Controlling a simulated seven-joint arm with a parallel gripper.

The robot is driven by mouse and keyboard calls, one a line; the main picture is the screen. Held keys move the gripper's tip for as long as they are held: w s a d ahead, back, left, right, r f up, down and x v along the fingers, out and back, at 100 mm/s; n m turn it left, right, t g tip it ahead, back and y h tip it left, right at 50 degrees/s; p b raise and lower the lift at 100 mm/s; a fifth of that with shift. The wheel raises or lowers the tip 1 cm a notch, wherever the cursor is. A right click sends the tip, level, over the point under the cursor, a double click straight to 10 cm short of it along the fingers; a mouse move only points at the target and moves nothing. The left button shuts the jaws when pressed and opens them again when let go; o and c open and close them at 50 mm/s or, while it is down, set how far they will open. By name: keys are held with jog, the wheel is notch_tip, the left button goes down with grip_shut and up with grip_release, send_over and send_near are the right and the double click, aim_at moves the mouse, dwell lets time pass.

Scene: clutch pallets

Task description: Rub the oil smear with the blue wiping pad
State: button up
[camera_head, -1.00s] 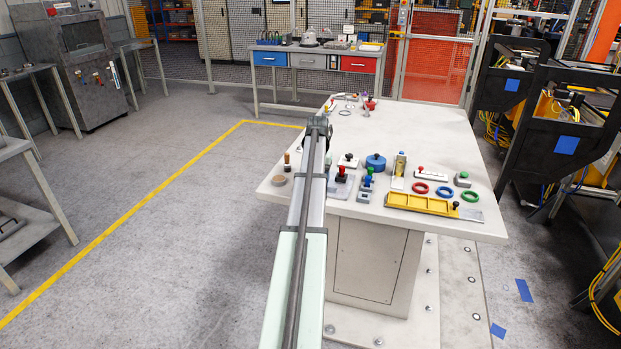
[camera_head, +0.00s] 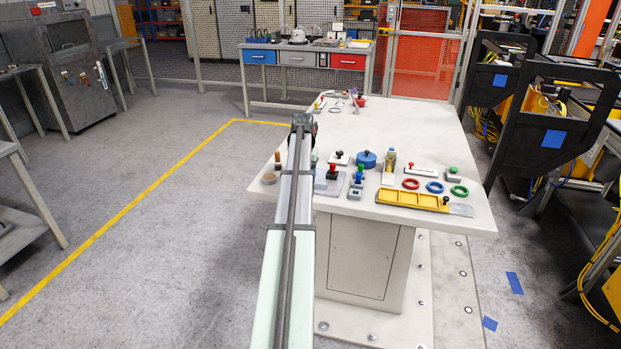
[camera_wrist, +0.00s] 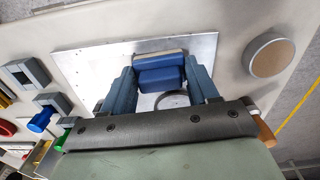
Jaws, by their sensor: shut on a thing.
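The blue wiping pad (camera_wrist: 160,77), a blue block with a pale layer along one edge, is between the fingers of my gripper (camera_wrist: 165,85) in the wrist view. My gripper is shut on it. The pad is over a shiny metal plate (camera_wrist: 90,65) on the table; I cannot tell whether it touches the plate. A dark curved mark (camera_wrist: 172,99) shows just below the pad, partly hidden; I cannot tell whether it is the oil smear. In the head view the plate (camera_head: 328,189) shows beside my arm, which hides my gripper and the pad.
A round tan disc (camera_wrist: 272,55) lies to the plate's right in the wrist view. Grey blocks, one with a blue knob (camera_wrist: 40,120), stand left. In the head view, a red-knobbed tool (camera_head: 332,172), a blue round container (camera_head: 366,159) and a yellow tray (camera_head: 412,200) crowd the table. Its far right is clear.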

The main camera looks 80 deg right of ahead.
jog(key=shift+w, duration=1.25)
jog(key=shift+r, duration=4.1)
